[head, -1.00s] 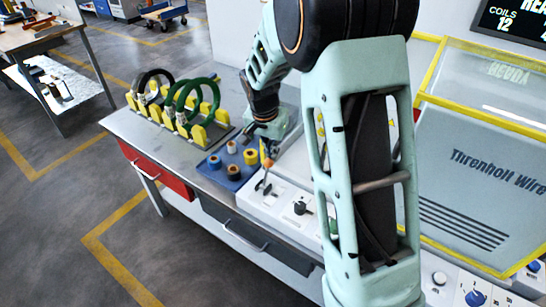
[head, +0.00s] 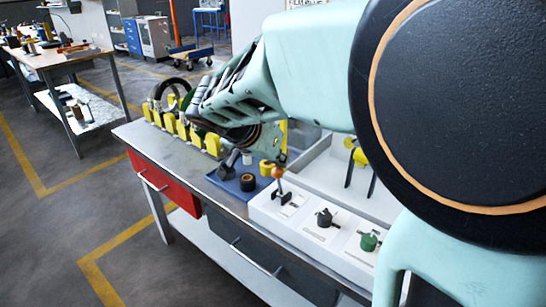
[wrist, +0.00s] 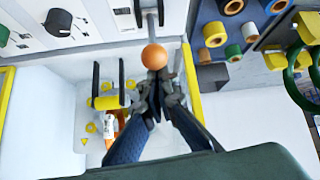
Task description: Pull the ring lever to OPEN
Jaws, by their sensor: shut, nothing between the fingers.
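The ring lever, with its orange ball knob (head: 278,172), stands on the white control panel (head: 305,222) at the front of the bench. Its stem looks nearly upright in the head view. In the wrist view the orange ball (wrist: 154,57) is just beyond the fingertips of my gripper (wrist: 158,84), and the lever's dark base is at the top edge. My gripper is shut and empty. Its tips overlap the ball's lower edge in the picture; I cannot tell whether they touch it. In the head view my arm hides most of the gripper. No OPEN label is legible.
A black knob (head: 325,217) and a green knob (head: 369,241) sit on the panel. A yellow rack (head: 183,127) with coils is farther left.

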